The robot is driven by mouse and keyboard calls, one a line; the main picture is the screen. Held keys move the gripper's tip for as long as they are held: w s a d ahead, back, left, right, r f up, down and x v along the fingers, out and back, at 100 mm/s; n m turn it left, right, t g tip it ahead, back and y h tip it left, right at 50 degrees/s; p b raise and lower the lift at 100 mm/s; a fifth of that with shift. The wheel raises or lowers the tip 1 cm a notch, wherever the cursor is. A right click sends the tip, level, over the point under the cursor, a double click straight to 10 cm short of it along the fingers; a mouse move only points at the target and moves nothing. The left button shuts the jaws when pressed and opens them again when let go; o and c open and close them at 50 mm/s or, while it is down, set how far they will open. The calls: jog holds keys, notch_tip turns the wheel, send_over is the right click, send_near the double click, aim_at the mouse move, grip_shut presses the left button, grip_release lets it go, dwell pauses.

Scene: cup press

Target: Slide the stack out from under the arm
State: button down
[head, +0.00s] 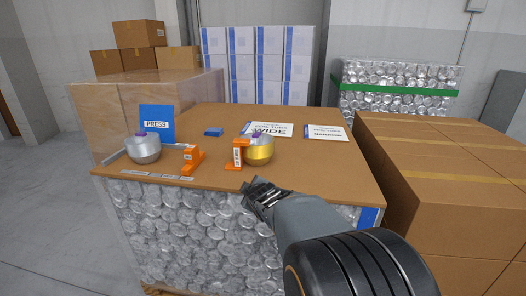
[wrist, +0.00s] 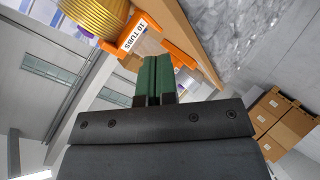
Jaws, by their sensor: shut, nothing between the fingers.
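A gold, ribbed stack (head: 260,151) with a purple spot on top stands near the front of the board, beside and partly behind an orange bracket (head: 238,154) labelled "10 TUBS". In the wrist view the gold stack (wrist: 98,14) is at upper left, close to the orange bracket (wrist: 180,48); whether they touch is unclear. My gripper (head: 256,187) is in front of the board's front edge, near the bracket and gold stack. Its green fingers (wrist: 157,66) are shut together and empty, apart from the stack in the head view.
A silver stack (head: 143,148) and a second orange bracket (head: 193,159) stand at left by the blue PRESS sign (head: 157,124). A small blue block (head: 213,132), a WIDE card (head: 269,130) and another card (head: 327,132) lie behind. Cartons (head: 445,165) stand right.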

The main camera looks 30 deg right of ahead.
jog(key=w+d+r+n+t, duration=0.3)
jog(key=w+d+n+t, duration=0.15)
jog(key=d+n, duration=0.35)
jog(key=n+t+y+p, duration=0.2)
send_near(259, 147)
jog(key=w+a, duration=0.3)
jog(key=w, duration=0.1)
jog(key=w+d+p, duration=0.1)
jog(key=w+d, duration=0.1)
jog(key=shift+w+d+m, duration=0.1)
jog(key=shift+d+m, duration=0.2)
jog(key=shift+d, duration=0.05)
jog(key=shift+w+d+p, duration=0.35)
jog(key=shift+w+d, duration=0.05)
jog(key=shift+d, duration=0.1)
